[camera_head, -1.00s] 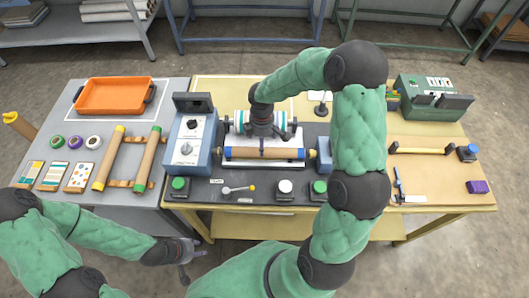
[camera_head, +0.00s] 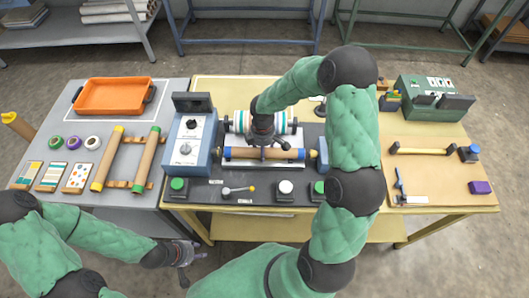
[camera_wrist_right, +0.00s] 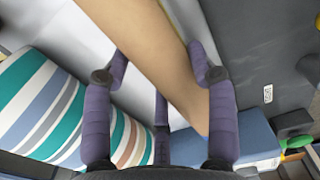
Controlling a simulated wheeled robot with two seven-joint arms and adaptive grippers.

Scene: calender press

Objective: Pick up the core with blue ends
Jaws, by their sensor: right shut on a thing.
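The core with blue ends (camera_head: 286,154) is a brown tube lying crosswise at the white plate in front of the striped roller. In the right wrist view the core (camera_wrist_right: 150,50) runs diagonally between the purple fingers, with some blue at its lower end. My right gripper (camera_head: 264,148) is shut on the core near its middle, from above. Whether the core touches the plate is hard to tell. My left gripper (camera_head: 190,262) is open and empty, low in front of the grey table.
The striped roller (camera_head: 240,123) is close behind the core. A blue-grey control box (camera_head: 188,150) stands to its left. Cores with yellow and green ends (camera_head: 108,160) lie on a rack at left. An orange tray (camera_head: 112,96) is behind them.

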